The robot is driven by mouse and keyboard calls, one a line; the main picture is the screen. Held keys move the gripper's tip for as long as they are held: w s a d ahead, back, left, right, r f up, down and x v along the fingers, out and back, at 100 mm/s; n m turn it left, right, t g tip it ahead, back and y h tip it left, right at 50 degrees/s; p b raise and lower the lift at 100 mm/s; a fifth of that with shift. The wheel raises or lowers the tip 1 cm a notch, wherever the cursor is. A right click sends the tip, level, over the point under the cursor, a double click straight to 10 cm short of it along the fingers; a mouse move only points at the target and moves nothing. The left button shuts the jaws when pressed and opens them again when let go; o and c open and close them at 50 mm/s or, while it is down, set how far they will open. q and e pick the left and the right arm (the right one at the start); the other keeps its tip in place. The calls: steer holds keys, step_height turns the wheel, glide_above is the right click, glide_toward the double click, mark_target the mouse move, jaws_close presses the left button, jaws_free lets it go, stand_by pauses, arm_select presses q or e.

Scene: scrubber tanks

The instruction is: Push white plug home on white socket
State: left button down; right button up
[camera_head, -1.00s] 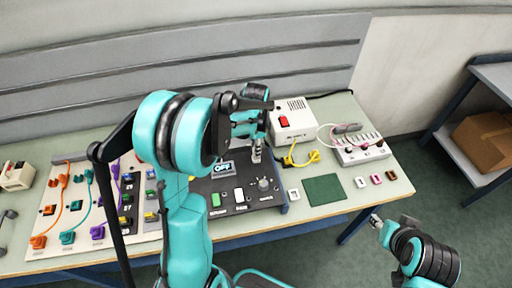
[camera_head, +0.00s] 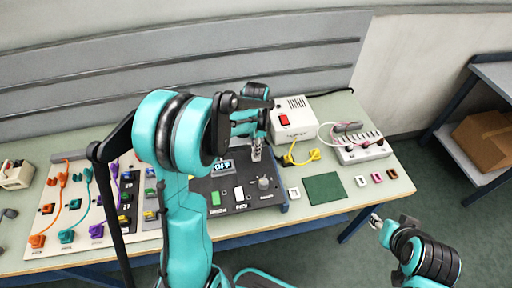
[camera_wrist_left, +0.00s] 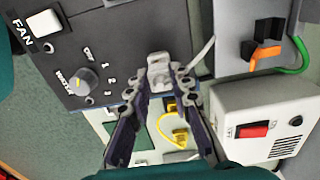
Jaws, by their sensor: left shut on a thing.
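My left gripper (camera_head: 257,153) is over the back right part of the dark control panel. In the left wrist view its two fingers (camera_wrist_left: 161,80) close on a small white plug (camera_wrist_left: 158,62) at the panel's edge. A pale cable (camera_wrist_left: 204,51) runs close beside it. I cannot make out the white socket; the plug and fingertips may hide it, and how far the plug is seated does not show. My right gripper (camera_head: 376,220) is low at the right, off the table's front edge; its fingers are too small to read.
The dark panel (camera_head: 226,189) has a knob (camera_wrist_left: 82,80) and switches. A white box (camera_head: 292,118) with a red switch stands behind right, with a yellow cable (camera_head: 303,160) before it. A green mat (camera_head: 324,188) lies to the right. A plug board (camera_head: 50,207) is at left.

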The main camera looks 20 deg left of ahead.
arm_select(q)
steer(key=shift+f, duration=0.25)
steer(key=shift+f+b, duration=0.75)
steer(key=shift+b, duration=0.1)
steer(key=c, duration=0.8)
jaws_free()
steer(key=shift+r, duration=0.1)
step_height(320, 180, up, 8)
steer(key=p, duration=0.6)
steer(key=shift+r, duration=0.25)
steer(key=shift+f, duration=0.1)
